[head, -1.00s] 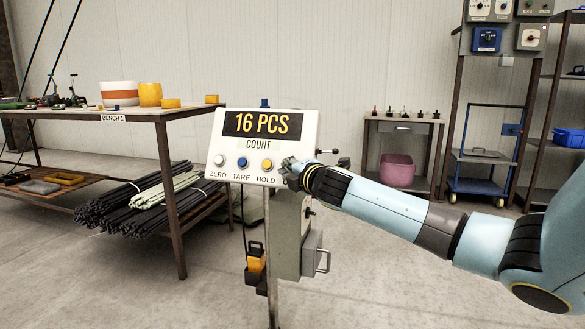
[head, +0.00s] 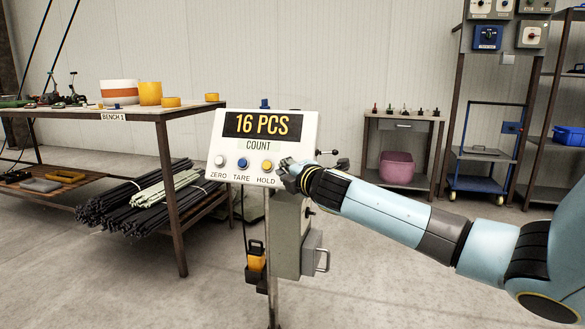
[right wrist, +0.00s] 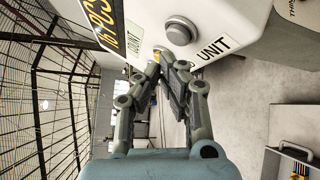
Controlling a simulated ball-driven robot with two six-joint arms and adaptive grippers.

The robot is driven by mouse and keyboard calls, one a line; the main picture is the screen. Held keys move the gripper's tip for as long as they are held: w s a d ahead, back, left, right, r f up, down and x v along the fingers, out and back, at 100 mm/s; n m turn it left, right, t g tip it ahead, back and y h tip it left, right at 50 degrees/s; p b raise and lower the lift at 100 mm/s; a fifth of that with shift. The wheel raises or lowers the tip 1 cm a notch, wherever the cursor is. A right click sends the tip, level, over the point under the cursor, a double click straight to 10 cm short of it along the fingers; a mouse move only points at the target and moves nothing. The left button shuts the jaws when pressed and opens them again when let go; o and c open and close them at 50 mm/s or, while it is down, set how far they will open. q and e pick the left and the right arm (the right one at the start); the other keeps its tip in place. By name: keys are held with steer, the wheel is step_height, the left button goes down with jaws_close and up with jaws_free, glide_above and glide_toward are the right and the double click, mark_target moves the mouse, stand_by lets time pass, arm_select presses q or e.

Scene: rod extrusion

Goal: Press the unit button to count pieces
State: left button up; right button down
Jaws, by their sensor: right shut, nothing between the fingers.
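The white indicator panel (head: 306,130) stands on a post and its display (head: 262,124) reads "16 PCS" with "COUNT" below. ZERO, TARE and HOLD buttons show on its lower edge. My right gripper (head: 284,171) is at the panel's lower right corner and covers the unit button in the head view. In the right wrist view the grey round unit button (right wrist: 180,31) sits beside the "UNIT" label. My right gripper's fingertips (right wrist: 168,58) are together and empty, just below the button in that picture; I cannot tell whether they touch the panel. My left gripper is out of view.
Bench 1 (head: 130,116) with rolls on top and bundled black rods (head: 130,205) below stands at the left. A small table (head: 405,122) with a pink bin (head: 397,168) and a blue trolley (head: 480,184) are behind. The floor at right front is clear.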

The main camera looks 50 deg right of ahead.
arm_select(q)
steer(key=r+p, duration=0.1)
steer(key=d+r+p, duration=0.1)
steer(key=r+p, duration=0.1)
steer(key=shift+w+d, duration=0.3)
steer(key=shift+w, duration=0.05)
arm_select(e)
steer(key=a, duration=0.1)
steer(key=s+a+r, duration=0.2)
steer(key=shift+a, duration=0.4)
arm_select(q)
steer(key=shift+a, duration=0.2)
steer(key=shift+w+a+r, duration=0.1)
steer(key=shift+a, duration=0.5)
